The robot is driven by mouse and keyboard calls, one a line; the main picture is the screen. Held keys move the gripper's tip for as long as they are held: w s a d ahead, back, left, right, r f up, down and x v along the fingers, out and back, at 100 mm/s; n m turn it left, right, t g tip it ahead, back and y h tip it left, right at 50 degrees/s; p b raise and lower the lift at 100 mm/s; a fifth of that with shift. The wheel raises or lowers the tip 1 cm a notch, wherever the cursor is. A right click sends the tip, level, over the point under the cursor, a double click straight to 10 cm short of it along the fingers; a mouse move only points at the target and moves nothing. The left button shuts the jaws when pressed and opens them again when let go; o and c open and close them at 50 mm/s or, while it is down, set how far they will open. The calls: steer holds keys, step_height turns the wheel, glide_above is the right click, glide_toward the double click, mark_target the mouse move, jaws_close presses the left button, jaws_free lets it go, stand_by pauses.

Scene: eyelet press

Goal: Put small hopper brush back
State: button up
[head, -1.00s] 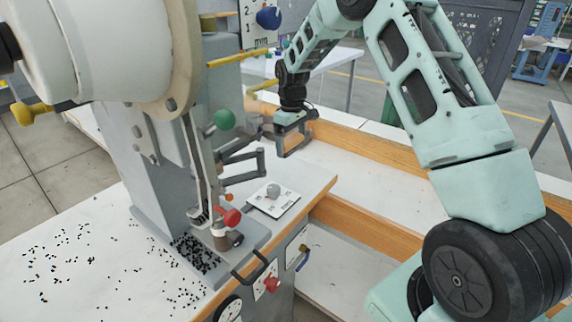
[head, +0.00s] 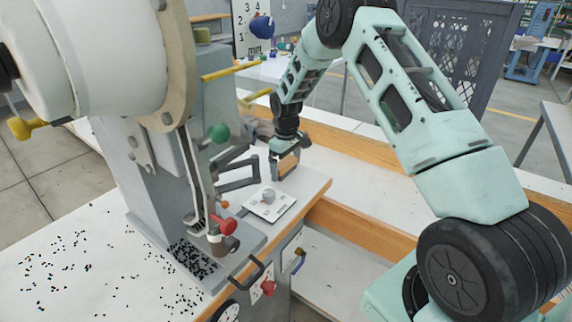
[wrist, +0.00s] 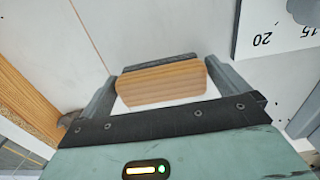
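The small hopper brush shows in the wrist view as a pale wooden block (wrist: 162,82) with a dark grey strip along its far side. My gripper (wrist: 160,75) has one finger against each end of the block, so it looks shut on the brush. In the head view my gripper (head: 284,168) hangs fingers-down above the bench, just behind the white dial plate (head: 283,206), with the wooden block (head: 288,162) between its fingers. The brush's underside is hidden. I cannot make out an empty place for the brush.
The grey eyelet press (head: 155,150) stands left of my gripper, with a green knob (head: 219,133) and grey bracket arms (head: 238,180) close by. Black eyelets (head: 190,262) lie scattered at its foot. A wooden bench edge (head: 350,225) runs on the right.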

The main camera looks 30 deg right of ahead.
mark_target(286, 162)
step_height(286, 162, up, 12)
steer(key=b, duration=0.2)
steer(key=shift+r, duration=0.15)
stand_by(0.8)
